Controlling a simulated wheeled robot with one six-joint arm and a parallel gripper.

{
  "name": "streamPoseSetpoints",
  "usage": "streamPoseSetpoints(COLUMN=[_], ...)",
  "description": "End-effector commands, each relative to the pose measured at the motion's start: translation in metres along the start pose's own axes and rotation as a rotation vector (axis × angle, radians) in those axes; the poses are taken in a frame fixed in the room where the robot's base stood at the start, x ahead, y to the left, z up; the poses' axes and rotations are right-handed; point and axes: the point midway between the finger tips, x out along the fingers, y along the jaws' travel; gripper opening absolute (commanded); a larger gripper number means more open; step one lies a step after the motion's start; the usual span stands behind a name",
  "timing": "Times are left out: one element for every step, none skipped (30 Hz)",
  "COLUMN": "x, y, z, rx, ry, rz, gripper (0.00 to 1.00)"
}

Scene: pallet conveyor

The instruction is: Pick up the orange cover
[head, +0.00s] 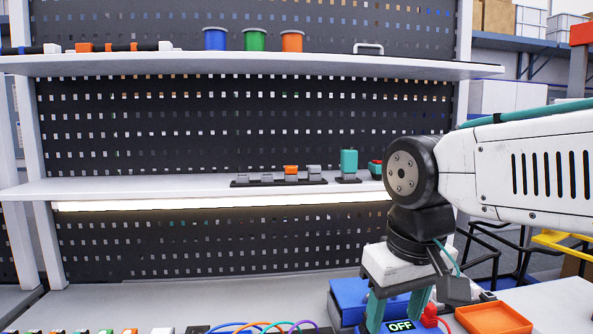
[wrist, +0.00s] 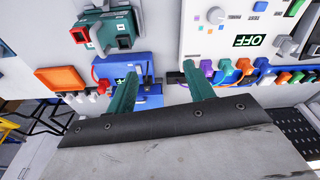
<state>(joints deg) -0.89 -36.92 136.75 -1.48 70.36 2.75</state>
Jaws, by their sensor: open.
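The likely orange cover is a flat, square orange piece with a raised rim (head: 494,319), on the pale bench at the lower right of the head view. It also shows at the left of the wrist view (wrist: 74,78). My gripper (head: 398,308) has two teal fingers pointing down, spread apart with nothing seen between them. It is left of the orange piece in the head view and apart from it. In the wrist view my gripper (wrist: 164,68) is to the right of the piece, above the bench.
A blue device (head: 350,294) with an OFF display stands beneath my fingers, with a red plug (head: 431,315) beside it. The wrist view shows a dark green device (wrist: 107,28), a white panel (wrist: 215,38) and several coloured connectors (wrist: 222,70). A shelf (head: 130,189) spans behind.

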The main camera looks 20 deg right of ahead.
Motion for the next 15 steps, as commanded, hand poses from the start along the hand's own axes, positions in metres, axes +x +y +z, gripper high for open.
streamPoseSetpoints(x=[-0.017,-0.028,-0.042,-0.052,-0.062,-0.075,-0.084,-0.092,-0.103,-0.110,-0.117,-0.126,-0.131,-0.136,-0.142], y=[-0.001,-0.002,-0.004,-0.005,-0.006,-0.008,-0.010,-0.011,-0.014,-0.016,-0.018,-0.021,-0.023,-0.025,-0.027], z=[-0.030,-0.048,-0.073,-0.093,-0.112,-0.137,-0.156,-0.174,-0.199,-0.217,-0.234,-0.256,-0.271,-0.285,-0.302], rx=[0.006,0.013,0.022,0.030,0.036,0.048,0.056,0.065,0.075,0.083,0.091,0.102,0.109,0.117,0.127], ry=[0.022,0.038,0.059,0.075,0.092,0.115,0.132,0.148,0.171,0.188,0.204,0.226,0.241,0.255,0.273], rz=[0.006,0.010,0.015,0.019,0.023,0.027,0.029,0.032,0.035,0.037,0.038,0.039,0.041,0.042,0.042], gripper=[0.53,0.53,0.53,0.53,0.53,0.53,0.53,0.53,0.53,0.53,0.53,0.53,0.53,0.53,0.53])
